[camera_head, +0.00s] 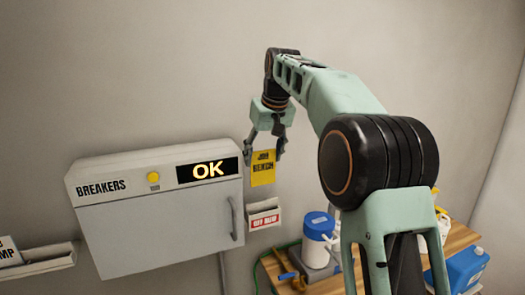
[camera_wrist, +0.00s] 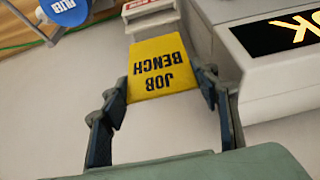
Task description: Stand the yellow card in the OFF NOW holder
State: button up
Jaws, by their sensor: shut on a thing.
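The yellow card (camera_head: 263,168) reads "JOB BENCH" and hangs upright from my gripper (camera_head: 266,146). My gripper is shut on the card's upper end. In the wrist view the card (camera_wrist: 160,68) sits between the fingertips (camera_wrist: 163,90) of my gripper, its lettering upside down. The OFF NOW holder (camera_head: 263,217) is a small white wall holder with a red label, just below the card in the head view. In the wrist view the holder (camera_wrist: 150,8) shows beyond the card's far end, partly cut off. The card appears apart from the holder.
A grey breaker box (camera_head: 160,222) with a lit OK display (camera_head: 207,172) and a handle stands close left of the holder. A wooden bench (camera_head: 455,244) with a blue-and-white filter canister (camera_head: 318,229) and a blue jug (camera_head: 463,268) is at lower right. Another wall holder (camera_head: 45,262) is at far left.

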aim_at(264, 173)
jog(key=shift+f+b, duration=1.65)
jog(key=shift+f, duration=1)
jog(key=shift+d+f, duration=0.1)
jog(key=shift+f+b, duration=1.3)
jog(key=shift+f, duration=0.9)
jog(key=shift+f+b, duration=0.45)
jog(key=shift+f, duration=0.25)
jog(key=o, duration=1.2)
jog(key=shift+c, duration=0.2)
